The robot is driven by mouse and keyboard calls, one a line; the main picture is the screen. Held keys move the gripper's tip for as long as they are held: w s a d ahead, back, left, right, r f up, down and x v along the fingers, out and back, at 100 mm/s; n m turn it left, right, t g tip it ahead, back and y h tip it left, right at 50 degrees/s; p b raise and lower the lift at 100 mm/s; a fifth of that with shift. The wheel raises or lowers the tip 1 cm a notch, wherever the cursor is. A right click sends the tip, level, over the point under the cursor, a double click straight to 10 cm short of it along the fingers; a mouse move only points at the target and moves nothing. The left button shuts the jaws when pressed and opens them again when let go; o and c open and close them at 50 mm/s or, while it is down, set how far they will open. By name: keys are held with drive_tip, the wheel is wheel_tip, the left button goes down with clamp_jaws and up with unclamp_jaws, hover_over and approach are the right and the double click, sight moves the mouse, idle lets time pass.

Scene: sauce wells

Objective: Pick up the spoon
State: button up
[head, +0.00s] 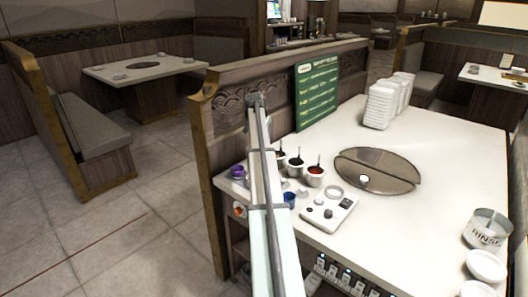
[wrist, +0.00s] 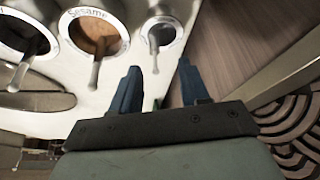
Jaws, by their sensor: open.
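Sauce wells stand on the white table (head: 352,240). In the wrist view they are a dark well (wrist: 14,48) at left, a brown one labelled Sesame (wrist: 110,25) and a smaller grey one (wrist: 170,34). Each has a pale spoon handle over its rim: the left spoon (wrist: 14,76), the Sesame spoon (wrist: 96,74) and the right spoon (wrist: 155,62). My gripper (wrist: 158,92) is open, its blue fingers apart with no spoon between them. Its left fingertip is just below the small well, near the right spoon's handle. In the head view, wells with dark-handled spoons (head: 316,166) sit right of my arm.
A wooden partition (head: 225,92) runs beside the wells, close to my gripper's right side. A green menu board (head: 316,90), stacked white dishes (head: 380,106), a round grill plate (head: 395,172) and a control panel (head: 328,208) are on the table. Its right middle is clear.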

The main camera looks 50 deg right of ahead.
drive_tip(key=shift+s+d+x, duration=0.1)
drive_tip(key=shift+d+x, duration=0.1)
drive_tip(key=shift+x, duration=1.1)
drive_tip(key=shift+s+d+x, duration=0.1)
drive_tip(key=shift+d+x, duration=0.1)
drive_tip(key=shift+x, duration=1.1)
drive_tip(key=shift+r, duration=0.15)
clamp_jaws()
